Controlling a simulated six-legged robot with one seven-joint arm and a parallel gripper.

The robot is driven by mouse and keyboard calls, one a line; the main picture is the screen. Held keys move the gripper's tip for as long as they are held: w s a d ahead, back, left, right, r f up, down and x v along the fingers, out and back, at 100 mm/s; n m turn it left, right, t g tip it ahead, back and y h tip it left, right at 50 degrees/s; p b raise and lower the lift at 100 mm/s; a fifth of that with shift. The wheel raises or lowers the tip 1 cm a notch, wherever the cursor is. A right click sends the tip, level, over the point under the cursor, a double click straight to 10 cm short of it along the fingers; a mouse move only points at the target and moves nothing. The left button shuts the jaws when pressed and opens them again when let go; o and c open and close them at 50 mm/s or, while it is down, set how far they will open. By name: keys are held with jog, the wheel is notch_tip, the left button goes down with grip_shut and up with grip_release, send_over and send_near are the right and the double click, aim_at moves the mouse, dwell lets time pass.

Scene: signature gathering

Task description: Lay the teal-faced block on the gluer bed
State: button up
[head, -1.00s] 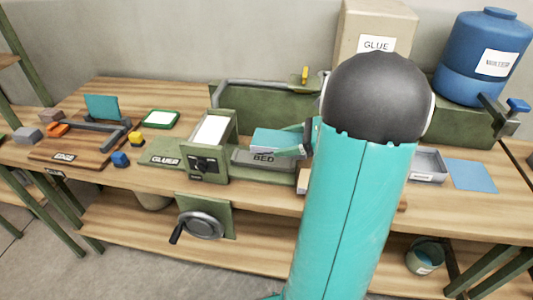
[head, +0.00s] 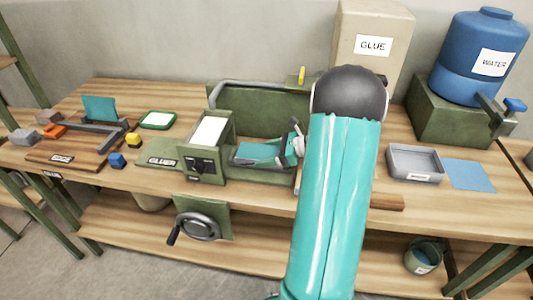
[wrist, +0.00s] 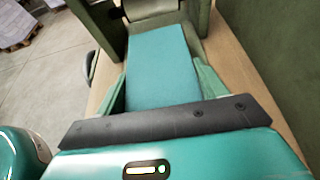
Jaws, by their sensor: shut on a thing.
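The teal-faced block (head: 257,152) is at the gluer bed (head: 263,164) in the head view, low over it and just right of the glue unit. It looks roughly flat, teal face up; whether it rests on the bed I cannot tell. My gripper (head: 288,150) is shut on the block from the right, with my arm hiding part of the bed's right end. In the wrist view the block (wrist: 163,65) points away between the two fingers of my gripper (wrist: 163,82), its far end close to the green gluer parts.
The gluer unit (head: 207,155) with its white panel stands left of the bed, a green back wall (head: 262,115) behind it. A crank wheel (head: 200,227) hangs below. A grey tray (head: 415,165) and blue sheet (head: 469,174) lie right. Tools and small blocks crowd the left.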

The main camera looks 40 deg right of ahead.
jog(key=o, duration=1.1)
jog(key=shift+f, duration=0.1)
